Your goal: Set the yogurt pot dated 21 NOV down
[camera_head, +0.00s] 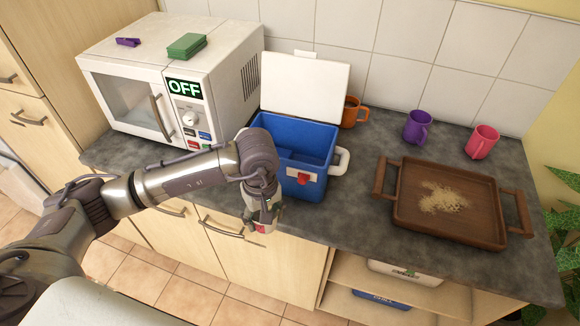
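My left gripper (263,212) hangs in front of the counter's front edge, just left of and below the blue cooler box. It is shut on a small pale pot with a red patch (261,227), which looks like the yogurt pot. The fingers partly cover the pot, and no date can be read on it. The pot is held in the air in front of the cabinet doors. My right gripper is not in view.
The blue cooler box (314,137) stands open on the counter (352,215). The microwave (165,62) is at left. A wooden tray (403,215) with crumbs is at right. Orange (351,112), purple (416,128) and pink (481,143) mugs stand behind. Counter between cooler and tray is clear.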

